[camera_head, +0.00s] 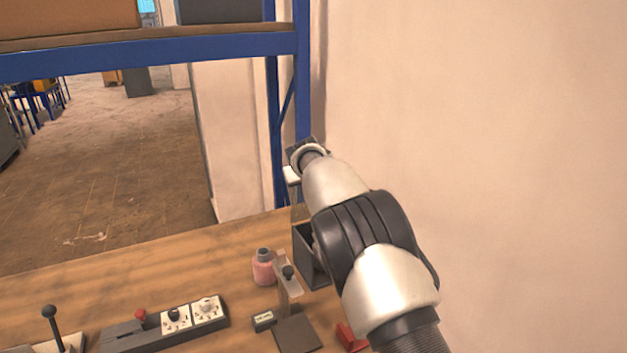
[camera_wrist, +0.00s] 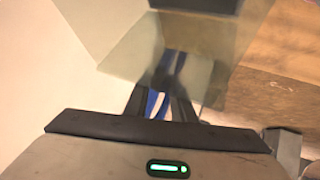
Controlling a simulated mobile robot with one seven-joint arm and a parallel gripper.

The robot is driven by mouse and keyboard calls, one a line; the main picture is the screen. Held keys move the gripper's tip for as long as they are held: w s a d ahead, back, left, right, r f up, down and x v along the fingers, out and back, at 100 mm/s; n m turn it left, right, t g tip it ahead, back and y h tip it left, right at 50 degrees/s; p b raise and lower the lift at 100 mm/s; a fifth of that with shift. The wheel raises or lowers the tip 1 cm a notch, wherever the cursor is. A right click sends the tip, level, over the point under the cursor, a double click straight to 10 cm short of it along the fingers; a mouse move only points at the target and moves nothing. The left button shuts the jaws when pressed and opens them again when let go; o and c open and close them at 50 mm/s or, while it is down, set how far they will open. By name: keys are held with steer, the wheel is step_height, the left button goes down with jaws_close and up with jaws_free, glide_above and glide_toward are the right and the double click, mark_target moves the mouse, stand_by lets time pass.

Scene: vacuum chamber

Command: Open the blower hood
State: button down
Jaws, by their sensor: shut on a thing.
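The blower hood shows in the wrist view as a see-through panel (camera_wrist: 128,62) in front of a dark body. My gripper (camera_wrist: 168,82) has its two dark fingers at the panel, closed on a part of the hood. The exact grip point is blurred. In the head view, a dark grey open box (camera_head: 304,250), likely the blower's body, stands on the table's far right, partly hidden by my arm. My wrist is above and behind it, and the fingers are hidden there. How far the hood is tilted I cannot tell.
The wooden table (camera_head: 190,265) holds a pink jar (camera_head: 263,268), a small stand with a black knob (camera_head: 290,285), a control strip (camera_head: 165,325), a lever (camera_head: 55,328) and a red piece (camera_head: 350,338). A blue shelf frame (camera_head: 150,50) stands behind. A wall (camera_head: 500,150) is close on the right.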

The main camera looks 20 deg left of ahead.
steer(key=shift+s+a+f, duration=0.15)
steer(key=shift+a+f, duration=0.05)
steer(key=shift+f, duration=0.05)
steer(key=c, duration=1.8)
jaws_free()
steer(key=shift+o, duration=1.3)
steer(key=shift+a+f, duration=0.15)
steer(key=b+v, duration=0.3)
steer(key=v, duration=1.4)
steer(key=shift+r, duration=0.25)
steer(key=shift+s, duration=0.1)
